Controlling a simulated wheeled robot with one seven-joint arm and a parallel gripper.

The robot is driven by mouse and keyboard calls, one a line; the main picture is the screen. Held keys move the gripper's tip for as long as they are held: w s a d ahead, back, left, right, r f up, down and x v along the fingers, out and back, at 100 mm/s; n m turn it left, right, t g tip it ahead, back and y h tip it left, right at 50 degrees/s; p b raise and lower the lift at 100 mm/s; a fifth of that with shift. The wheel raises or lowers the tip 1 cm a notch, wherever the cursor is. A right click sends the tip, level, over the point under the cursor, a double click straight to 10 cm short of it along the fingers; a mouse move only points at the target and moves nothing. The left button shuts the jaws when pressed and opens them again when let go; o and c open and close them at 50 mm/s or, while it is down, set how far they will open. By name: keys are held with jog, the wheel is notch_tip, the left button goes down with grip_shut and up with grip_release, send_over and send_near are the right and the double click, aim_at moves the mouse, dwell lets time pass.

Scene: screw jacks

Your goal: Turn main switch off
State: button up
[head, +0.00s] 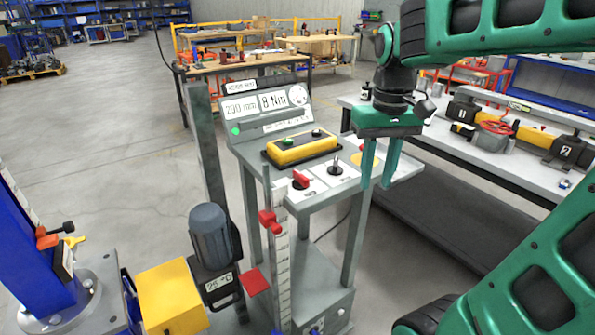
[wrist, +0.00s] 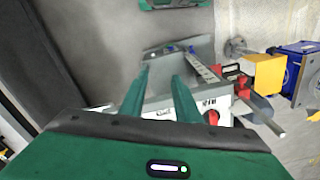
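A red rotary switch (head: 300,179) sits on a white plate on the front ledge of the grey control console (head: 234,155). It also shows in the wrist view (wrist: 212,117), right of my fingers. I cannot read its label or tell its setting for certain. My gripper (head: 376,186) points down at the right end of the ledge, to the right of the red switch and apart from it. In the wrist view my gripper (wrist: 161,76) has its two green fingers apart with nothing held between them.
A black lever switch (head: 336,168) stands between the red switch and my gripper. A yellow disc (head: 370,160) lies partly behind my fingers. A yellow button box (head: 300,149) sits above. A column with a red clamp (head: 268,220) rises in front. A workbench (head: 450,145) stands at right.

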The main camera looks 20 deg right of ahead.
aim_at(301, 174)
jog(key=w+a+r+n, duration=0.5)
jog(key=w+a+r, duration=0.2)
jog(key=w+a, duration=0.55)
jog(key=f, duration=0.7)
jog(key=d+f, duration=0.1)
jog(key=f, duration=0.2)
jog(key=shift+w+f, duration=0.25)
jog(key=shift+f, duration=0.05)
grip_shut()
